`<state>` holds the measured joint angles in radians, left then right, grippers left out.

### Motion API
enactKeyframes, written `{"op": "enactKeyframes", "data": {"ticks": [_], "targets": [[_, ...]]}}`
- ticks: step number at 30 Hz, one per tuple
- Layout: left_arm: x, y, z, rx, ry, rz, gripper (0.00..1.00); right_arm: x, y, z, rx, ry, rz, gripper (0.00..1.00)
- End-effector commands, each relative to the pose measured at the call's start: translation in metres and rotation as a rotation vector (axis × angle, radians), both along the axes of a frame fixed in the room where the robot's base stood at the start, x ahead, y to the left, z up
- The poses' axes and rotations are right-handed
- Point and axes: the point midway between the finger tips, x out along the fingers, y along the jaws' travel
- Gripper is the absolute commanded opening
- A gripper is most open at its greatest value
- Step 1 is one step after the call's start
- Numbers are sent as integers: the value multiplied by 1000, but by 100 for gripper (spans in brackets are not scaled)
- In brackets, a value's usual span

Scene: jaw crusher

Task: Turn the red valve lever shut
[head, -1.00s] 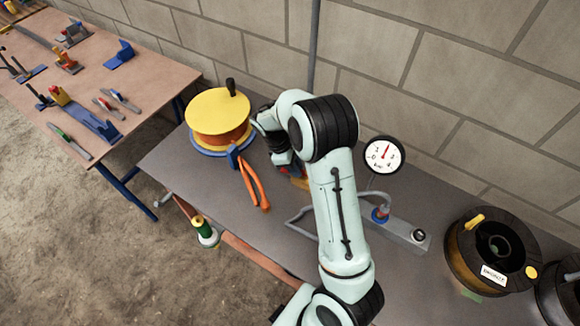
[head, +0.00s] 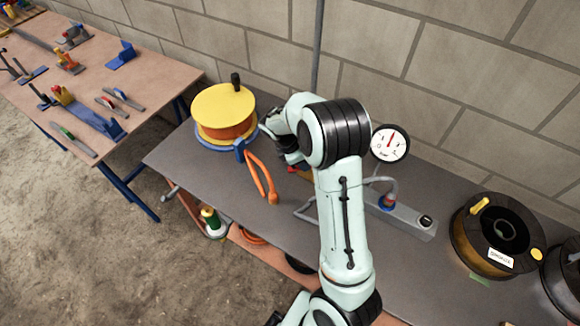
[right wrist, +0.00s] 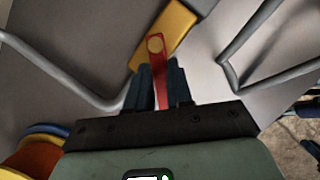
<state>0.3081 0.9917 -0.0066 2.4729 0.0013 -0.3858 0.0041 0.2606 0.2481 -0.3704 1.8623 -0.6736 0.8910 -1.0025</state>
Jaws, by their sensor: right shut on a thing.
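The red valve lever (right wrist: 157,65) shows in the right wrist view. It pivots on a yellow valve body (right wrist: 174,27) and lies at a slant to that body's length. My right gripper (right wrist: 157,82) is shut on the lever, one dark finger on each side of it. In the head view my right gripper (head: 292,152) is low over the grey bench, right of the yellow-topped reel, and my own arm hides much of it. Only a small red and yellow bit of the valve (head: 302,172) shows there. My left gripper is not in view.
Grey pipes (right wrist: 270,45) run near the valve. A round gauge (head: 390,144) stands behind my arm. A block wall is behind the bench (head: 185,160).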

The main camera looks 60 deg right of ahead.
Motion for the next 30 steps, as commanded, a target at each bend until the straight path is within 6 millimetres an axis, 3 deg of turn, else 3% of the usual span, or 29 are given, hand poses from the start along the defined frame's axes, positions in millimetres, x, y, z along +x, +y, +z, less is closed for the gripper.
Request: {"op": "enactKeyframes", "data": {"ticks": [8,30], "targets": [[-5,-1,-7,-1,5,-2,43,-5,1,0,5,0,109,0],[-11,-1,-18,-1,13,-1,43,-16,4,1,3,3,682,0]]}}
